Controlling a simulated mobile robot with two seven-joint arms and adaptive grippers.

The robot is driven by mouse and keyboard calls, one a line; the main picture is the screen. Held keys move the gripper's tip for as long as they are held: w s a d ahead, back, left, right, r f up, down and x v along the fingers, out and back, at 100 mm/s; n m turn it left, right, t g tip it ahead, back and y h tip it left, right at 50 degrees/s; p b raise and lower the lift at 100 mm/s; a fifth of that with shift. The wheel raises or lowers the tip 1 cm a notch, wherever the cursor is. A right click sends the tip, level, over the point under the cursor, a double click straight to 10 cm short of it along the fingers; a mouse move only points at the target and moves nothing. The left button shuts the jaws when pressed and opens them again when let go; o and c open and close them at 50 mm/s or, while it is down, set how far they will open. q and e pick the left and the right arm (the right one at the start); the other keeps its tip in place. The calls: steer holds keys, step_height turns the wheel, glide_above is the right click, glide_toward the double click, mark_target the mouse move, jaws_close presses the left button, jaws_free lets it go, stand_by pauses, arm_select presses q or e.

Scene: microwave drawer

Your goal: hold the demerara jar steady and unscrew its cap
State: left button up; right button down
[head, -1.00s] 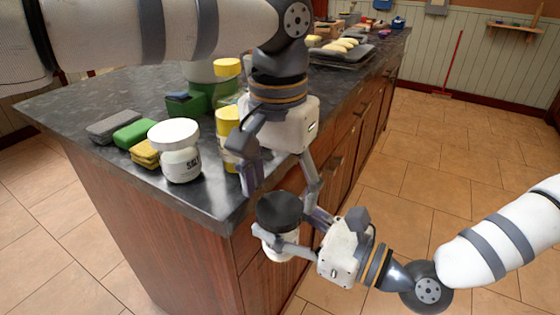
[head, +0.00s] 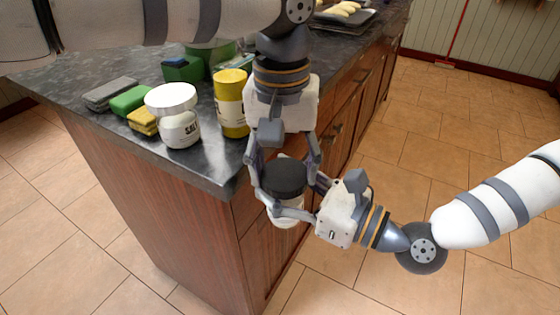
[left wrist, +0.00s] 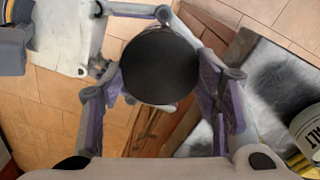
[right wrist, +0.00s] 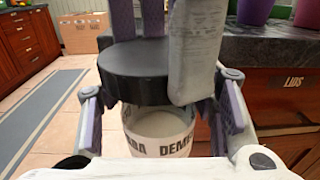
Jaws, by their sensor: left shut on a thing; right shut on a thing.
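The demerara jar (head: 285,215) is a clear jar with a white label and a wide black cap (head: 284,176). It is held upright in the air off the counter's front corner. My right gripper (head: 291,203) is shut on the jar body from the right. My left gripper (head: 284,184) reaches down from above and is shut on the black cap. In the left wrist view the cap (left wrist: 160,65) lies between the left fingers. In the right wrist view the label (right wrist: 160,144) is partly readable, pale contents show above it, and the cap (right wrist: 135,72) sits on top.
On the dark counter (head: 215,170) stand a white-lidded salt jar (head: 180,128), a yellow container (head: 232,105), green containers and several sponges (head: 130,102). The counter edge is close behind the jar. Open tiled floor (head: 400,190) lies to the right.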

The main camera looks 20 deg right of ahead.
arm_select(q)
steer(key=n, duration=0.1)
steer(key=w+a+n, duration=0.1)
steer(key=shift+w+n, duration=0.15)
steer(key=shift+n, duration=0.25)
steer(key=shift+c, duration=0.2)
steer(key=o, duration=1.3)
steer(key=shift+r, duration=0.1)
steer(key=shift+d, duration=0.1)
